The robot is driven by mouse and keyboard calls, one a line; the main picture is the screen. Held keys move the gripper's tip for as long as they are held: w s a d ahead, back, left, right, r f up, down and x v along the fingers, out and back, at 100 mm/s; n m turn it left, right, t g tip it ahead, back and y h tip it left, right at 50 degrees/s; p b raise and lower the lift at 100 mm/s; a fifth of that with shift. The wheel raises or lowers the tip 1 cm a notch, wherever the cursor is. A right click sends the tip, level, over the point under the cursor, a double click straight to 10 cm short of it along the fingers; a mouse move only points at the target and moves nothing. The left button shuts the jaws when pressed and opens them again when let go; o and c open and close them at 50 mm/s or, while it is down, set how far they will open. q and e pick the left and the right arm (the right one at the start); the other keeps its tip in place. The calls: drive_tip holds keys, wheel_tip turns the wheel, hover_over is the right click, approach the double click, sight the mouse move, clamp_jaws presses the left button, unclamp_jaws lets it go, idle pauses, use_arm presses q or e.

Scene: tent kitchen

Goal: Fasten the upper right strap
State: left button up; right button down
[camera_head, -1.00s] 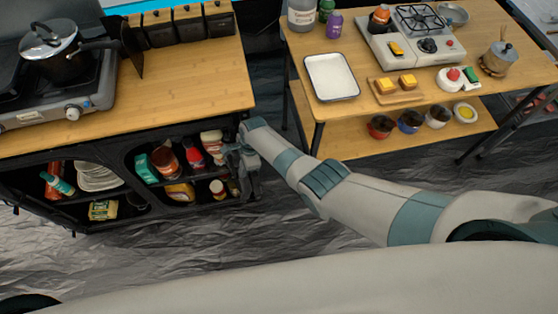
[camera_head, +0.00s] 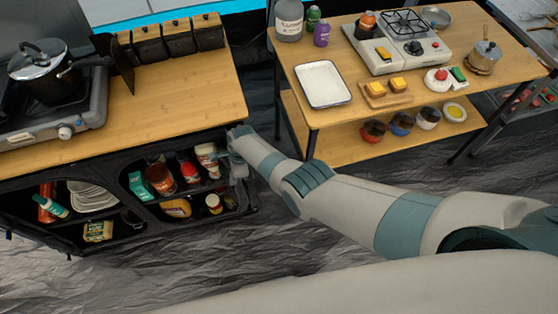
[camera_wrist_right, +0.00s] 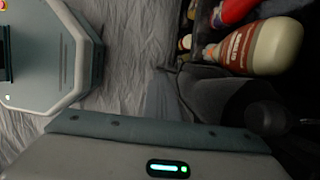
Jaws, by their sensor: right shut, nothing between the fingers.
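The upper right strap cannot be made out clearly. The black fabric cabinet (camera_head: 130,187) under the left counter has open compartments, and its right one shows jars and bottles. My right gripper (camera_head: 243,190) is at the right edge of that compartment, with its fingers pointing down, shut and empty. Whether it touches the fabric cannot be told. The fingertips cannot be made out there. My left gripper is not in view.
The left wooden counter (camera_head: 190,93) overhangs the cabinet and carries a stove with a pot (camera_head: 48,72). A second wooden table (camera_head: 330,120) stands to the right, with a white tray (camera_head: 323,84) and a burner. Crinkled grey ground (camera_head: 180,262) lies open in front.

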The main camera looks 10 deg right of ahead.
drive_tip(key=shift+w, duration=0.1)
drive_tip(key=shift+w+d+b, duration=0.3)
drive_tip(key=shift+w+b, duration=0.25)
drive_tip(key=shift+w, duration=0.1)
drive_tip(key=shift+r, duration=0.2)
drive_tip(key=p+v, duration=0.3)
drive_tip(key=v, duration=0.4)
idle(0.4)
drive_tip(key=shift+d, duration=0.1)
idle(0.4)
